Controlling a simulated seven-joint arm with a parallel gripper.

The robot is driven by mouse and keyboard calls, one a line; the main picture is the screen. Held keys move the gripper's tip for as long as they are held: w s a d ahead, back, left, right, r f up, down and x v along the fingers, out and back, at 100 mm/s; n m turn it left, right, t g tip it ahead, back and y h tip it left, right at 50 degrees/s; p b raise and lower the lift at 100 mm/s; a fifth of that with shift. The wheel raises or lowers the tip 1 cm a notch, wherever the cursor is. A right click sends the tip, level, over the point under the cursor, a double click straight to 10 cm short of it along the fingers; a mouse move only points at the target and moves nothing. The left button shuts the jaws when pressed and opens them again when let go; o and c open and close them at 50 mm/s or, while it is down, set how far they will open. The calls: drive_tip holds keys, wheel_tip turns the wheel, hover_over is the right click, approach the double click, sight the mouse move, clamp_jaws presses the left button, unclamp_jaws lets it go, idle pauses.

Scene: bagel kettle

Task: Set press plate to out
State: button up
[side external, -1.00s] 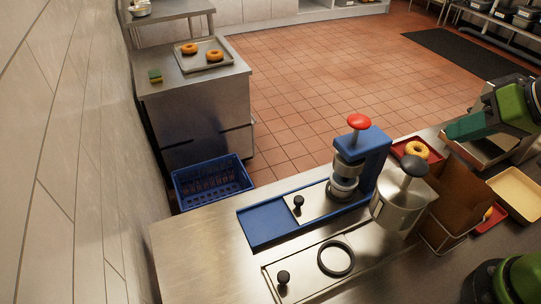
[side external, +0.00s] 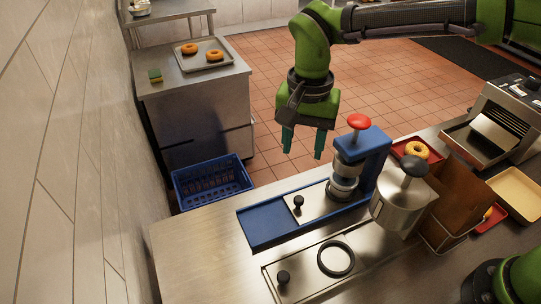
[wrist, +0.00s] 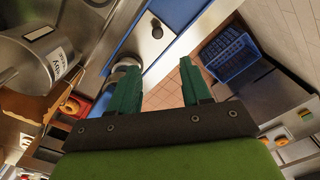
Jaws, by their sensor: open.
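The press is a blue frame (side external: 375,150) with a red knob (side external: 358,122) on top and a metal ram below it. The press plate (side external: 316,203) is a light metal slide with a black knob (side external: 298,202), lying in the blue track (side external: 268,224). Its right end is by the press ram, and the left part of the track is bare. The black knob also shows in the wrist view (wrist: 157,31). My gripper (side external: 303,145) is open and empty, pointing down, in the air above and to the left of the press in the side view.
A second metal slide with a black knob (side external: 283,277) and black ring (side external: 336,259) lies in front. A metal pot (side external: 403,206) stands right of the press, near a red tray (side external: 428,146) with a bagel (side external: 416,150). A blue crate (side external: 212,182) is left.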

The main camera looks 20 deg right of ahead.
sight(299, 199)
drive_tip(key=shift+m, duration=0.6)
wheel_tip(299, 199, down, 16)
drive_tip(key=shift+s+d+f, duration=0.1)
drive_tip(key=shift+d+f, duration=0.05)
drive_tip(key=shift+c, duration=0.5)
clamp_jaws()
